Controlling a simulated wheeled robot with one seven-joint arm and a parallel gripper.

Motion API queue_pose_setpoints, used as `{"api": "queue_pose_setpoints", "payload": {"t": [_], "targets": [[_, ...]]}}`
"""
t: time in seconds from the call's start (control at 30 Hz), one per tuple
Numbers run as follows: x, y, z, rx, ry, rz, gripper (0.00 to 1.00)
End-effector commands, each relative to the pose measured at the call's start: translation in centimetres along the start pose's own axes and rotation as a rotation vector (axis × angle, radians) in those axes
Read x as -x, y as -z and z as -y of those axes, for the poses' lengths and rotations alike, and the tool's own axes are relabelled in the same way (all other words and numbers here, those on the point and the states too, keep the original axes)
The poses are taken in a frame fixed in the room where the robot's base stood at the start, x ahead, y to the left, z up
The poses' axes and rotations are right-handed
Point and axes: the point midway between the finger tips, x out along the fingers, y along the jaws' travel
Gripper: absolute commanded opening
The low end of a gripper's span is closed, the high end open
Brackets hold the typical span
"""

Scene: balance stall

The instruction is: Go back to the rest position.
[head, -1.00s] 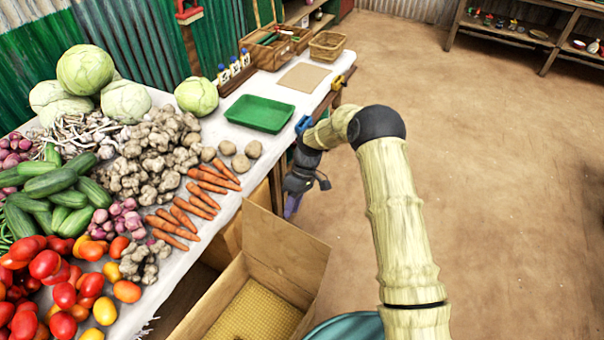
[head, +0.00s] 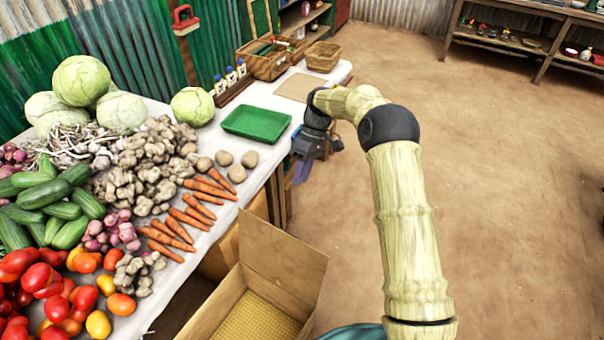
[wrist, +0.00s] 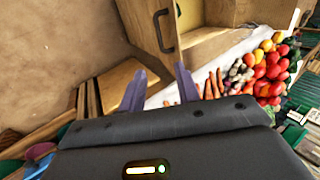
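My gripper (head: 303,170) hangs beside the front edge of the vegetable table (head: 224,218), near the green tray (head: 257,123), with its fingers pointing down. In the wrist view its two purple fingers (wrist: 160,88) stand apart with nothing between them, so it is open and empty. My pale, banded arm reaches forward and bends at a dark elbow joint. The green tray on the table looks empty.
Carrots (head: 187,215), potatoes (head: 223,158), tomatoes (head: 50,290) and cabbages (head: 82,80) cover the table. The floor (head: 500,200) on the right is clear.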

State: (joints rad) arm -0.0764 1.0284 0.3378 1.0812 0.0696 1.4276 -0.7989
Motion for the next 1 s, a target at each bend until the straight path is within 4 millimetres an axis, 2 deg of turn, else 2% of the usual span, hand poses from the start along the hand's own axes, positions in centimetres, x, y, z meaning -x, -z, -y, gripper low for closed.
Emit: {"api": "queue_pose_setpoints", "payload": {"t": [0.3,0.47,0.67,1.0], "targets": [[0.0,0.0,0.0,-0.002,-0.002,0.000,0.33],[1.0,-0.8,0.7,-0.040,-0.034,-0.002,0.33],[3.2,-3.5,2.5,-0.167,-0.136,-0.021,0.33],[6.5,-10.4,6.2,-0.429,-0.319,-0.102,0.33]]}}
